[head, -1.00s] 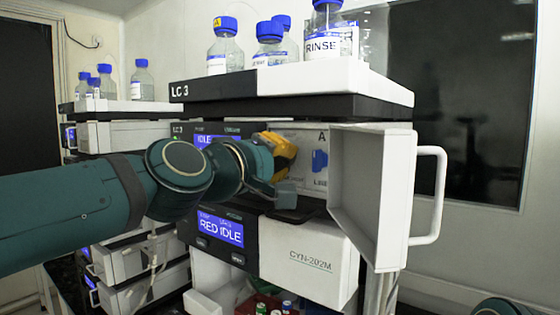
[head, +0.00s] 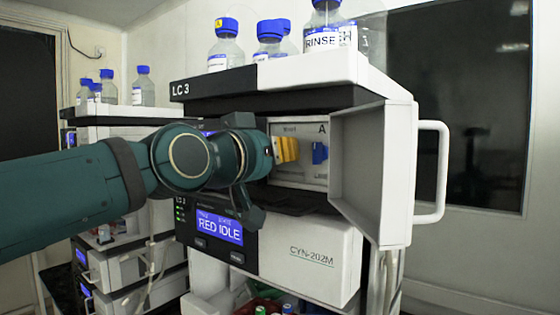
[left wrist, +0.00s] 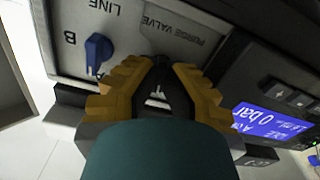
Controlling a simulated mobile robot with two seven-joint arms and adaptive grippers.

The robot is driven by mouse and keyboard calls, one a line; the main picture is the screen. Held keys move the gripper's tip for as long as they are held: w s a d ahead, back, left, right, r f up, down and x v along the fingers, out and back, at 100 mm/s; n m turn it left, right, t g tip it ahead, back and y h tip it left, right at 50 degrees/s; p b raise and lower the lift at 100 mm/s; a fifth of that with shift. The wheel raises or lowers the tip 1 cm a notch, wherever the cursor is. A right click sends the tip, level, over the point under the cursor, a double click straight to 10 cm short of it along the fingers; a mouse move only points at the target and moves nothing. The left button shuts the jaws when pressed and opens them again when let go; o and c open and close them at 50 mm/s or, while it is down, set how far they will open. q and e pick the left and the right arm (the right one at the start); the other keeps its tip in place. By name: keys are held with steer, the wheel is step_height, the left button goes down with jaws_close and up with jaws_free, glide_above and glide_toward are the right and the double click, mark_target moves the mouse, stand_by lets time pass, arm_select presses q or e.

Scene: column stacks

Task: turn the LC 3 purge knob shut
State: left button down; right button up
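The LC 3 unit's recessed panel (head: 300,178) is exposed, with its white door swung open to the right. My left gripper (head: 287,150) has its yellow fingers at the left part of this panel. In the left wrist view, the yellow fingers (left wrist: 160,78) are apart beside the upside-down PURGE VALVE label, with a dark shape between them. I cannot make out the purge knob itself or whether the fingers grip it. A blue knob (head: 320,152) by the LINE label is to the right of the fingers; it also shows in the left wrist view (left wrist: 97,52). My right gripper is not in view.
The open door (head: 385,170) with its handle (head: 441,170) stands close right of the panel. Blue-capped bottles, one marked RINSE (head: 327,35), stand on top. Another stack (head: 120,135) stands behind left.

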arm_select(q)
steer(key=shift+m+b, duration=0.65)
steer(key=shift+m, duration=0.45)
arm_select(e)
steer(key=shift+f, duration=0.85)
arm_select(q)
steer(key=shift+r, duration=0.1)
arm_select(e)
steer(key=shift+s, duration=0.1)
arm_select(q)
steer(key=c, duration=1.1)
jaws_free()
steer(key=v, duration=0.8)
